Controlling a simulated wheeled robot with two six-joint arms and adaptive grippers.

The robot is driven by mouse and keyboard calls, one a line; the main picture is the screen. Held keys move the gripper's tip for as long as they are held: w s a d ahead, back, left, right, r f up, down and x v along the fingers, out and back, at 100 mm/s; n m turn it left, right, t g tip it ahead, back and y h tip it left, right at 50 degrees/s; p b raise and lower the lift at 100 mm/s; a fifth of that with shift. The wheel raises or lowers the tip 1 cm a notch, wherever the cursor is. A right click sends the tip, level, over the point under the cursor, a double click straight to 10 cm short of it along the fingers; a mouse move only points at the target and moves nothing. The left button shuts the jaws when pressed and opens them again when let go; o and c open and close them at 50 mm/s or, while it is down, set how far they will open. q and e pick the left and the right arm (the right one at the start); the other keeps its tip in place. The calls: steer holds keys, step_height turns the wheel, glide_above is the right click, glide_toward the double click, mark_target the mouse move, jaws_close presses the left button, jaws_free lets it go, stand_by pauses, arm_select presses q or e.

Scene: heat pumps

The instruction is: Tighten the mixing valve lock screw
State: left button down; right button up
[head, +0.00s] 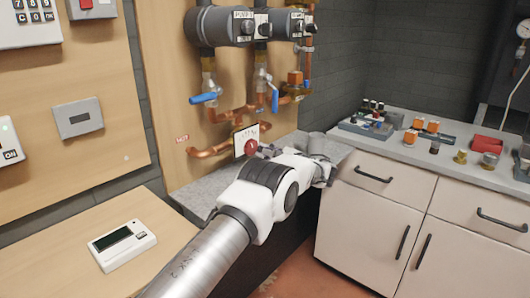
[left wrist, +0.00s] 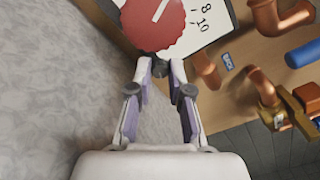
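The mixing valve's red round knob (head: 251,147) stands in front of a white dial plate (head: 240,136) on the wood panel, above the grey ledge. In the left wrist view the red knob (left wrist: 152,22) has a white pointer line, and the dial plate (left wrist: 207,18) shows 8 and 10. A small dark lock screw (left wrist: 160,68) sits just below the knob there. My left gripper (left wrist: 160,72) has its fingertips closed in on both sides of the screw and appears to touch it. In the head view my left wrist hides most of the fingers. My right gripper is out of view.
Copper pipes (head: 210,152) and blue valve handles (head: 205,98) are close above and beside the dial. A white thermostat-like box (head: 122,245) lies on the wood top. A grey counter (head: 455,160) with small parts and a red box (head: 487,144) stands right.

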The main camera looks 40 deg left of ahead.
arm_select(q)
steer(key=shift+r+m+p, duration=0.15)
steer(key=shift+m+p, duration=0.2)
steer(key=shift+m, duration=0.35)
steer(key=m, duration=0.3)
steer(key=shift+p, duration=0.3)
steer(key=c, duration=1.1)
jaws_free()
steer(key=shift+d, duration=0.1)
steer(key=d, duration=0.8)
steer(key=s+d, duration=0.1)
steer(key=d, duration=0.2)
steer(key=shift+d, duration=0.4)
